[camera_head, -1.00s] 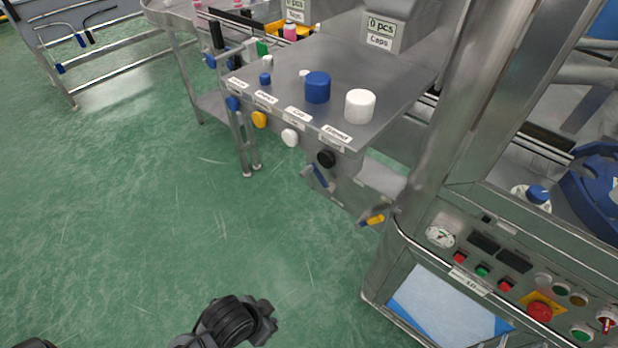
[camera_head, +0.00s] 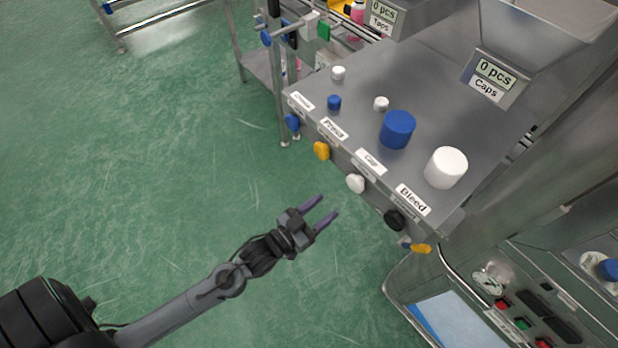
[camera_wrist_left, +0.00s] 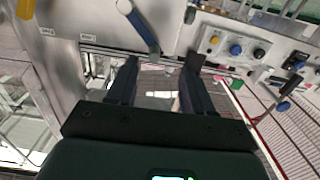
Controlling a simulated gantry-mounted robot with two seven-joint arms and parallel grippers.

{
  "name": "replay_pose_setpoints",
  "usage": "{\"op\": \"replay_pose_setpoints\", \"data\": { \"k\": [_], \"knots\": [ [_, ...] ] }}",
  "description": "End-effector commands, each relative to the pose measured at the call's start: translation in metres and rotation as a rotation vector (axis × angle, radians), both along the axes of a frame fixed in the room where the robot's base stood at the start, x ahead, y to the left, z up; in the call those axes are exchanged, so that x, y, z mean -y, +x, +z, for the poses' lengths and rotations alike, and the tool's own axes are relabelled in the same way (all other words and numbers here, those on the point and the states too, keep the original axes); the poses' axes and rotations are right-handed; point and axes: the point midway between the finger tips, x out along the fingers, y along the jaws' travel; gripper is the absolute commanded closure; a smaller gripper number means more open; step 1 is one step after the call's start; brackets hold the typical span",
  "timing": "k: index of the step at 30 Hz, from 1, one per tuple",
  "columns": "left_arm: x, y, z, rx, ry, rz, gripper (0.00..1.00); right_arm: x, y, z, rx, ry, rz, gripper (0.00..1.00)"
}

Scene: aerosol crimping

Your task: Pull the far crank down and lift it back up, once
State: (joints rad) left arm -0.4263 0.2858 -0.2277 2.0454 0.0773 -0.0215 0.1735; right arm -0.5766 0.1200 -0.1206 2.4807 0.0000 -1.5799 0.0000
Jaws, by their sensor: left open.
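My left gripper (camera_head: 325,206) is open and empty over the floor in the head view, apart from the front edge of the steel table. It also shows in the left wrist view (camera_wrist_left: 162,62), its two dark fingers spread. In that view a blue-handled lever (camera_wrist_left: 140,28) on a round pivot lies just beyond the fingertips, over a grey metal face. Along the table front in the head view are a blue knob (camera_head: 292,122), a yellow knob (camera_head: 321,150), a white knob (camera_head: 355,184) and a black knob (camera_head: 394,220). I cannot tell which part is the far crank. My right gripper is out of view.
The steel table (camera_head: 440,95) carries a blue cylinder (camera_head: 397,129), a white cylinder (camera_head: 446,167) and smaller caps. A control cabinet with buttons (camera_head: 521,323) stands at lower right. The green floor (camera_head: 170,190) left of the table is clear.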

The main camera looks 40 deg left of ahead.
Motion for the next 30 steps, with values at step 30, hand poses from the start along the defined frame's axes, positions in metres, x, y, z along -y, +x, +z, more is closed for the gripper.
{"op": "replay_pose_setpoints", "data": {
  "k": [30],
  "knots": [
    [0.022, 0.090, 0.018, 0.024, 0.011, -0.008, 0.49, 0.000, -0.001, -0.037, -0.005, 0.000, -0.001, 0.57]
  ]
}}
